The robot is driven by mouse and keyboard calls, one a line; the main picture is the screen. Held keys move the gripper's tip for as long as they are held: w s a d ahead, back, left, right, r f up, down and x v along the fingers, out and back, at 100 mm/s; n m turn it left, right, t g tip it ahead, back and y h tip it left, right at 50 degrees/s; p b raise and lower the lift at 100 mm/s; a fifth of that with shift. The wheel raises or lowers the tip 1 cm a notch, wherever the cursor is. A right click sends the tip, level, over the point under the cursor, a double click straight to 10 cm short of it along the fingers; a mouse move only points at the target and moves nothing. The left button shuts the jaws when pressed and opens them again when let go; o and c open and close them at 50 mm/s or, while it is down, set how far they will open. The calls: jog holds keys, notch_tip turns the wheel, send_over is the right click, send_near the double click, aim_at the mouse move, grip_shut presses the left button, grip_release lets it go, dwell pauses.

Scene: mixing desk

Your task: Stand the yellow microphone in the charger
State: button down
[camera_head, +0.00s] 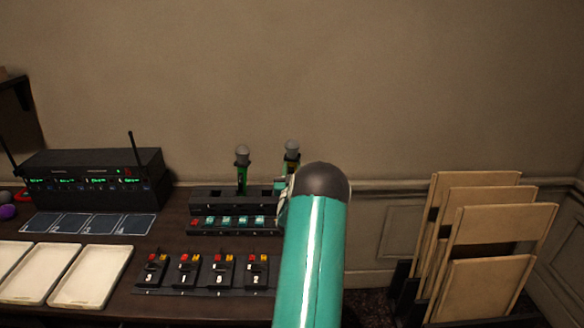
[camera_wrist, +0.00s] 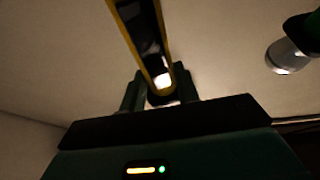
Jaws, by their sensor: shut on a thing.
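My gripper (camera_wrist: 160,92) is shut on the yellow microphone (camera_wrist: 125,9), a long dark body with yellow edges that runs up out of the wrist view.
A grey microphone head with a green body (camera_wrist: 287,57) is at right in the wrist view. A black receiver rack (camera_head: 92,178) with antennas is at left. Switch modules (camera_head: 186,272) and pale trays (camera_head: 92,276) lie in front. Folded chairs (camera_head: 490,230) stand at right.

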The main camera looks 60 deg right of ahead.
jog(key=shift+f, duration=1.7)
dwell(0.3)
jog(key=shift+c, duration=1.8)
grip_release()
jog(key=shift+a, duration=0.15)
jog(key=s+a+r, duration=0.1)
jog(key=s+a, duration=0.3)
jog(key=a, duration=0.5)
dwell(0.7)
